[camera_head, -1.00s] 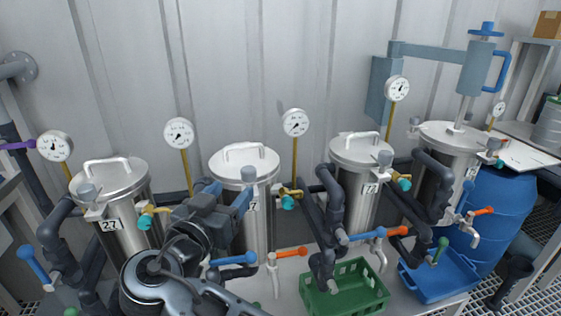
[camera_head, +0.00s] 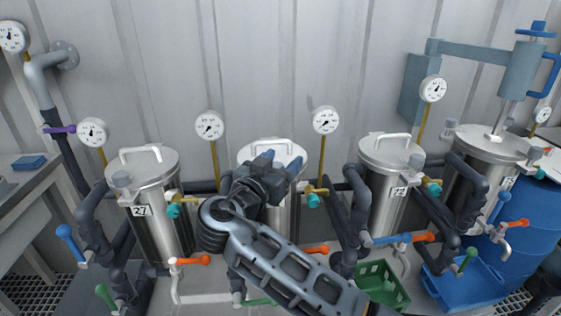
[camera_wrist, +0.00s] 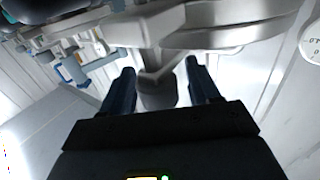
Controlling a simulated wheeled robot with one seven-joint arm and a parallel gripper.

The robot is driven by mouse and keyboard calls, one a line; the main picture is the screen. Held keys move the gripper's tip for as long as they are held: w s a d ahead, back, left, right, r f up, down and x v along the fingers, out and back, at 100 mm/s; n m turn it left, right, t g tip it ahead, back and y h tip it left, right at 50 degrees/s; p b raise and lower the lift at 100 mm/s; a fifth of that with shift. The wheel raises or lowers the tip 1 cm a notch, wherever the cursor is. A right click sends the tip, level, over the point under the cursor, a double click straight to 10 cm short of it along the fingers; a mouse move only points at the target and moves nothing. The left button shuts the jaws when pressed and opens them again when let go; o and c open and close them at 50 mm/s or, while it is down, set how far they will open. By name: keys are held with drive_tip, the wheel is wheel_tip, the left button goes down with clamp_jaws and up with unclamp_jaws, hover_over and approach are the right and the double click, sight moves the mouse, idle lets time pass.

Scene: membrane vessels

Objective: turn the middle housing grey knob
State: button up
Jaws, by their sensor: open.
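The middle housing (camera_head: 288,208) is a steel vessel with a lid and top handle, partly hidden behind my arm. Its grey knob is hidden in the head view. In the wrist view a grey knob (camera_wrist: 158,92) on a metal stem sits between the two fingers, below the rim of a steel lid (camera_wrist: 220,30). My gripper (camera_head: 278,167) is at the front of the middle housing's lid. It is open, with dark blue fingers (camera_wrist: 160,78) on either side of the knob and a gap to each. I cannot tell how deep the knob sits between them.
Housing 27 (camera_head: 165,220) stands left and housing 72 (camera_head: 385,205) right, each with valves and dark pipes. Gauges on brass stems rise behind. A green crate (camera_head: 385,283), a blue tray (camera_head: 465,283) and a blue drum (camera_head: 530,225) are at the right.

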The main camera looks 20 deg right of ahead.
drive_tip(key=c, duration=1)
drive_tip(key=shift+o, duration=0.2)
